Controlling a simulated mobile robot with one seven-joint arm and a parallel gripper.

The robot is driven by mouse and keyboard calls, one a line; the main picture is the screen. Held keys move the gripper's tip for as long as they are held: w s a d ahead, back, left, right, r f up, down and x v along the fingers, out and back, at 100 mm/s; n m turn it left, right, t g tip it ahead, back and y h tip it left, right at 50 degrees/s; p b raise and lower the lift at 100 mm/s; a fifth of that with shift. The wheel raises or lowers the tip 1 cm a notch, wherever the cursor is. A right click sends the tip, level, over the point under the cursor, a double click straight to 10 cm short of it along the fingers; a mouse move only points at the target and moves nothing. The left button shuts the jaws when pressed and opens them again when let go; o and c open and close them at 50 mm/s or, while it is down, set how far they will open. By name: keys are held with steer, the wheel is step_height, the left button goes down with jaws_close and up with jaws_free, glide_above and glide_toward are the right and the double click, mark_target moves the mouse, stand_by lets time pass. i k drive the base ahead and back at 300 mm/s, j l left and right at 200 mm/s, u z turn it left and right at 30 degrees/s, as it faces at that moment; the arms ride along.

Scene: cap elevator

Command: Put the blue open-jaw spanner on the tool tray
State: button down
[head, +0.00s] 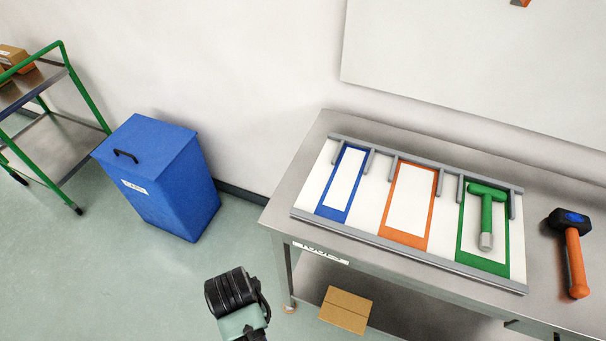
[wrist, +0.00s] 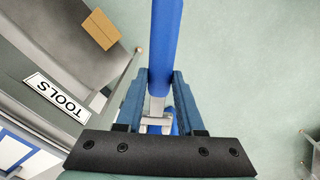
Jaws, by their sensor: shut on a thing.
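In the wrist view my gripper (wrist: 160,90) is shut on the blue spanner (wrist: 165,42). Its long blue handle runs up out of the top of the picture, and a silvery part shows between the fingers; its jaw end cannot be made out. The tool tray (head: 370,170) is a white board with grey rails on the steel bench. Its blue-outlined place (head: 328,212) and orange-outlined place (head: 402,241) are empty. A green tool (head: 487,212) lies in the green-outlined place. In the head view the spanner and the fingers are not seen. The gripper is beside the bench front, off the tray.
The steel bench (head: 300,180) bears a mallet (head: 574,250) right of the tray. A cardboard box (head: 345,309) is low under the bench front. A blue bin (head: 165,185) and a green trolley (head: 85,95) stand left. Open floor lies between bin and bench.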

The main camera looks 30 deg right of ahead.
mark_target(345, 180)
steer(key=i+j, duration=0.15)
steer(key=j, duration=0.25)
steer(key=i+j+z, duration=0.1)
steer(key=j, duration=0.3)
steer(key=i+j+z, duration=0.1)
steer(key=i+j, duration=0.15)
steer(key=j, duration=0.15)
steer(key=i+j, duration=0.1)
steer(key=j, duration=0.3)
steer(key=z, duration=1.45)
steer(key=j, duration=0.1)
